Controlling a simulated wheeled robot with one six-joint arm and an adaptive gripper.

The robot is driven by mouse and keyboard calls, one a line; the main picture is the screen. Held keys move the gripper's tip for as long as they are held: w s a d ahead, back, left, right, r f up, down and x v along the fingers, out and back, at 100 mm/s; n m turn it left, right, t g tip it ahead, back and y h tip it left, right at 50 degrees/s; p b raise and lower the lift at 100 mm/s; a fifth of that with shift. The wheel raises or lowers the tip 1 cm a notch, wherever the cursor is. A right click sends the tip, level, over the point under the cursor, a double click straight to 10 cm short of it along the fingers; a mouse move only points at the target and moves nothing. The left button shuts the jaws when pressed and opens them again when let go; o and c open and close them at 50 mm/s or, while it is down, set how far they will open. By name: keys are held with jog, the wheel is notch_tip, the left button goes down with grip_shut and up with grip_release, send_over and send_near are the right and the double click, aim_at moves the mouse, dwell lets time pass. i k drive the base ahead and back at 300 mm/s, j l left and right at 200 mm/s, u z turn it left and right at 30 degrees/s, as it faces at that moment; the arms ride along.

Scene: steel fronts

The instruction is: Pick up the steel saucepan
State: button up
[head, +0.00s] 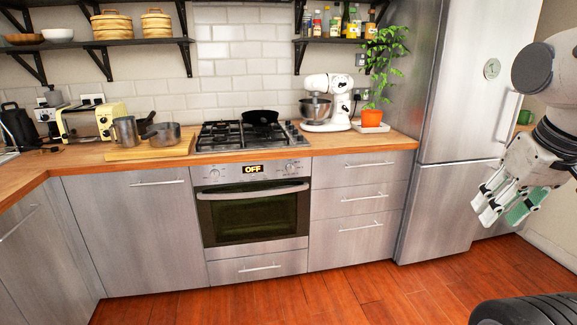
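The steel saucepan (166,135) stands upright on a wooden board (122,155) on the counter, left of the hob. A dark handle rises from its left side. A taller steel pot or jug (126,131) stands close beside it on the left, partly overlapping the handle area. My gripper (503,216) hangs at the right of the head view, in front of the fridge. Its fingers point down and are spread apart with nothing between them. It is far from the saucepan.
A gas hob (222,142) with a black pan (261,117) sits right of the board. A yellow toaster (88,121) is behind left. A white stand mixer (327,103) and potted plant (372,117) stand further right. The red floor (250,300) before the cabinets is clear.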

aim_at(162, 135)
jog(key=i, duration=1)
jog(key=i+l+u, duration=0.1)
jog(key=i, duration=0.9)
jog(key=i+u, duration=0.35)
jog(key=u, duration=1.3)
